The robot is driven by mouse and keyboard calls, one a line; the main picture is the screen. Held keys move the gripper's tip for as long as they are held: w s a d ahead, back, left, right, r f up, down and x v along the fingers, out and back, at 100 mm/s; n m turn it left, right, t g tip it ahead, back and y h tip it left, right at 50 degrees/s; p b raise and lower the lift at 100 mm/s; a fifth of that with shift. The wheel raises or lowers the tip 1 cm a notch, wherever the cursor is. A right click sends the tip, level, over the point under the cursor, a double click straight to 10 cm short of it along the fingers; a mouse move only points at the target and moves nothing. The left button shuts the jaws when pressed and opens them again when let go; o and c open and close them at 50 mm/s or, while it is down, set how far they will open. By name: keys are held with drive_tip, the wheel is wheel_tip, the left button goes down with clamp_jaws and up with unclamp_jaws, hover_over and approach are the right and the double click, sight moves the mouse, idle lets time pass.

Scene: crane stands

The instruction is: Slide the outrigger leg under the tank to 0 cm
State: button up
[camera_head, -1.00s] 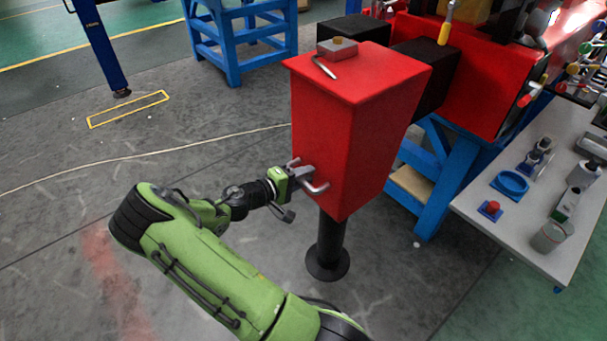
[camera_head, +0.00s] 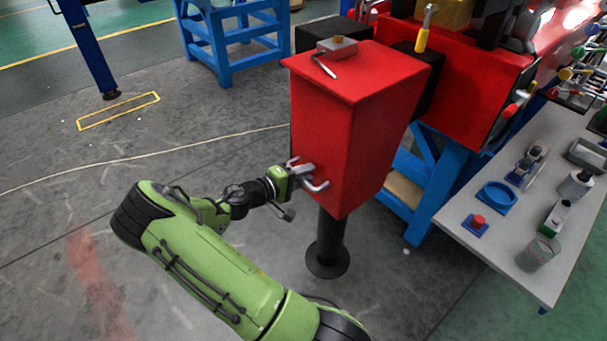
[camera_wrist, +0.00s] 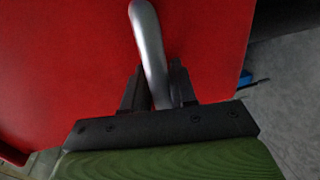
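The outrigger leg is a tall red tapered box (camera_head: 345,120) on a black post with a round foot (camera_head: 328,258) over the floor. A short black beam (camera_head: 430,90) shows between the box and the red crane body (camera_head: 470,85). A grey bent handle (camera_head: 318,186) sticks out of the box's near left side. My gripper (camera_head: 298,172) is at this handle. In the wrist view the handle (camera_wrist: 148,40) passes between the two dark fingers (camera_wrist: 160,92), which appear closed on it. No scale is readable, and I cannot identify the tank for sure.
A grey block and a bent tool (camera_head: 325,66) lie on the box's top. A blue stand (camera_head: 430,205) is behind the box. A table (camera_head: 500,253) with several small items stands at the right.

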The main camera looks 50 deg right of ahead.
drive_tip(key=shift+o, duration=0.8)
drive_tip(key=shift+s+r, duration=0.25)
drive_tip(key=shift+r, duration=0.05)
drive_tip(key=shift+w, duration=0.1)
drive_tip(key=p+v, duration=0.3)
drive_tip(key=v, duration=1.2)
drive_tip(key=shift+a, duration=0.45)
drive_tip(key=shift+f, duration=0.15)
